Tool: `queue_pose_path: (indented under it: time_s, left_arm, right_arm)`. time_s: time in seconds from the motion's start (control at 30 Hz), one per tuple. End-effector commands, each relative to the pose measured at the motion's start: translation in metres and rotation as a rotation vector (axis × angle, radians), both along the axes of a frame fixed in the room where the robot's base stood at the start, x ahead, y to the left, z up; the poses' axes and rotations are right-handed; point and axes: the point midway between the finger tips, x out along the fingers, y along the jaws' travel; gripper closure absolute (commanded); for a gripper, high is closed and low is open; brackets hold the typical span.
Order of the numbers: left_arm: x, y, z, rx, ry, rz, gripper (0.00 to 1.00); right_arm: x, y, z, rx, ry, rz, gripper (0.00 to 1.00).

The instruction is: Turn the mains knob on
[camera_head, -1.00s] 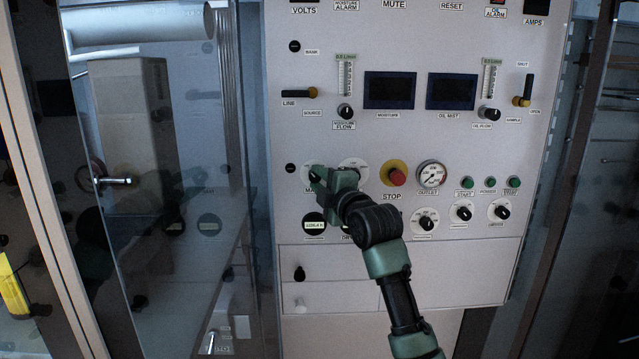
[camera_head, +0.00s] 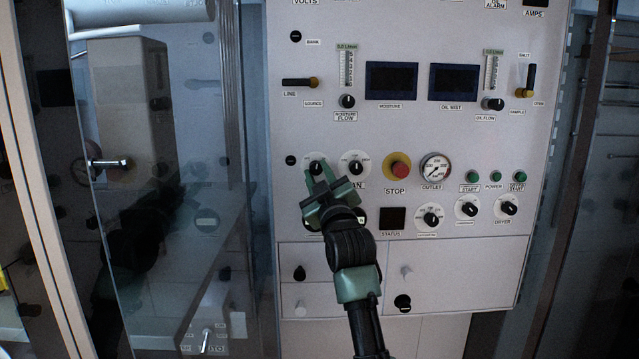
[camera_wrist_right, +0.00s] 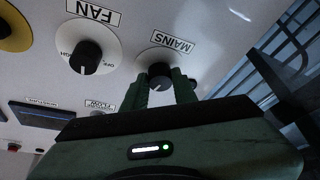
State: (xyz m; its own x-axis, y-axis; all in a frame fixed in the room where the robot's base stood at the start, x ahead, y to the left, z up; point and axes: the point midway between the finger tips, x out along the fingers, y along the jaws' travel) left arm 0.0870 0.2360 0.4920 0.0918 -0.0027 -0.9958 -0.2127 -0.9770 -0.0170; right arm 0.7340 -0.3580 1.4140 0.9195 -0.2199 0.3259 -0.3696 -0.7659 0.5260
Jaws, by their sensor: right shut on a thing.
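The mains knob (camera_head: 316,168) is a black knob on a round white plate at the lower left of the panel. In the right wrist view the mains knob (camera_wrist_right: 159,74) sits by the MAINS label, between my fingertips. My right gripper (camera_head: 318,177) is shut on it, one finger on each side; its green fingers also show in the right wrist view (camera_wrist_right: 164,86). The fingers partly hide the knob, and the arm covers the MAINS label in the head view. My left gripper is not in view.
The fan knob (camera_head: 356,168) is close on the right, with the red stop button (camera_head: 399,170) on its yellow ring beyond it. The outlet gauge (camera_head: 436,169) is farther right. A glass door (camera_head: 200,130) with a handle stands left of the panel.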

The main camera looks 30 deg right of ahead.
Motion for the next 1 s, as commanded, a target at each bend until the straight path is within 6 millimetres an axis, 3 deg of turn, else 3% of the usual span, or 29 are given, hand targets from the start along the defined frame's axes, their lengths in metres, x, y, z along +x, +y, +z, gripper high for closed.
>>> queue_pose_path:
  time_s: [0.5, 1.0]
  left_arm:
    - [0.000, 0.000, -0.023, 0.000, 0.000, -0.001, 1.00]
    - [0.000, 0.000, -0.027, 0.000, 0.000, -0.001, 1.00]
  right_arm:
    - [0.002, 0.005, -0.003, 0.385, -0.181, 0.003, 1.00]
    - [0.003, 0.005, -0.001, 0.512, -0.245, 0.001, 1.00]
